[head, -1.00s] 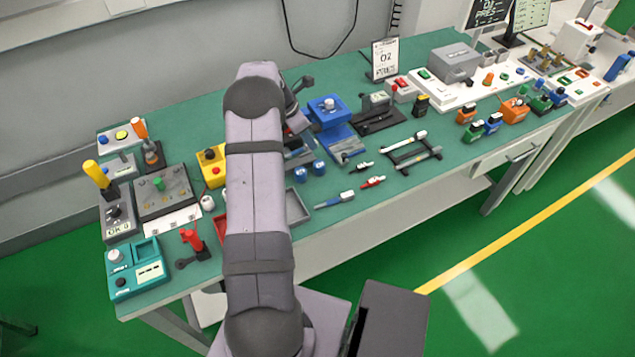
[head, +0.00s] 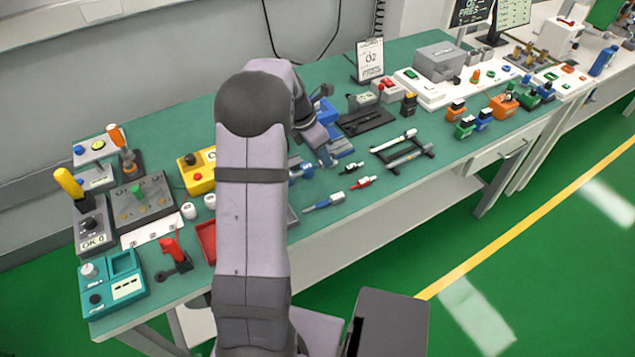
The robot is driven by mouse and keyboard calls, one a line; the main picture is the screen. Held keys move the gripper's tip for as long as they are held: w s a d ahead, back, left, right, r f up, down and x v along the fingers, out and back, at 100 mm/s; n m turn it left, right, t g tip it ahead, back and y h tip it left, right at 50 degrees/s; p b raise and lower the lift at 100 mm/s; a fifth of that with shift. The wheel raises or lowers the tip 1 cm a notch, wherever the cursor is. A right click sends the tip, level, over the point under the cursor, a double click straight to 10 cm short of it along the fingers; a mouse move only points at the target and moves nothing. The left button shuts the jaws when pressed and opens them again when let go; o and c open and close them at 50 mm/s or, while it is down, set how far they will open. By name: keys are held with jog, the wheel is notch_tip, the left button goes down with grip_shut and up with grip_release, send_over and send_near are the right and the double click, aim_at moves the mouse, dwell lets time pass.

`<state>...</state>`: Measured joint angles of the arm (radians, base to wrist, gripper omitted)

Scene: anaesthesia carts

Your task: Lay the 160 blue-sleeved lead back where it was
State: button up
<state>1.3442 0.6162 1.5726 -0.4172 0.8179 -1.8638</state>
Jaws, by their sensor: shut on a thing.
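A slim lead or probe with a blue sleeve (head: 323,203) lies on the green bench top near its front edge; no number on it is readable. One with a red sleeve (head: 363,183) and a black one (head: 352,168) lie to its right and farther back. My gripper (head: 327,160) points down over the middle of the bench, behind the blue-sleeved one and apart from it in the picture. The jaws are small and partly lost against the blue parts around them. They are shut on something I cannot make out.
A blue device (head: 342,140) stands close to my gripper on its right. A black rack (head: 402,158) with a white-handled tool is farther right. A red tray (head: 206,240) and a yellow box (head: 198,172) are left of my arm. Bare bench lies right of the red-sleeved lead.

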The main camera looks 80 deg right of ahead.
jog(key=shift+f+p, duration=0.8)
jog(key=shift+f, duration=3.4)
jog(key=shift+f, duration=0.2)
jog(key=o, duration=0.9)
jog(key=shift+c, duration=0.2)
jog(key=shift+r, duration=0.15)
jog(key=shift+w+r, duration=0.15)
jog(key=shift+r, duration=0.25)
jog(key=b+v, duration=0.2)
jog(key=v, duration=0.9)
jog(key=shift+a+r, duration=0.1)
jog(key=shift+r, duration=0.1)
